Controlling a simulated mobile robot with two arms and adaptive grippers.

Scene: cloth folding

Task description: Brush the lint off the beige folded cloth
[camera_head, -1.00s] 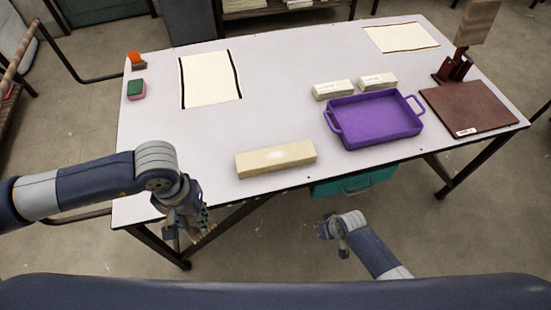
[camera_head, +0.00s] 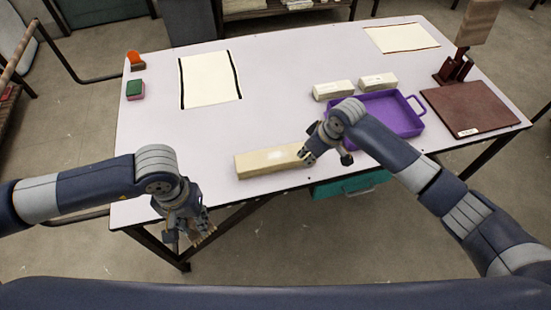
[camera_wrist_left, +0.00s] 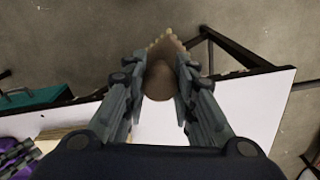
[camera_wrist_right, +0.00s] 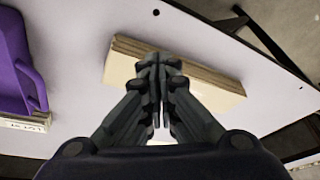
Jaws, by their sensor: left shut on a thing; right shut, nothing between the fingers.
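The beige folded cloth (camera_head: 262,162) lies near the table's front edge, with a pale lint patch (camera_head: 276,155) on top. The cloth also shows in the right wrist view (camera_wrist_right: 213,83). My right gripper (camera_head: 306,156) is shut and empty at the cloth's right end; its fingertips (camera_wrist_right: 158,60) overlap the cloth in the right wrist view, and I cannot tell whether they touch it. My left gripper (camera_head: 190,228) is shut on a brown brush (camera_wrist_left: 160,82) with pale bristles, in front of the table edge and left of the cloth. The fingers partly hide the brush.
A purple tray (camera_head: 413,126) stands right of the cloth, partly behind my right arm. Two pale blocks (camera_head: 334,90) (camera_head: 378,81) lie behind it. A brown board (camera_head: 470,105) is at right, a sponge (camera_head: 135,90) at far left.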

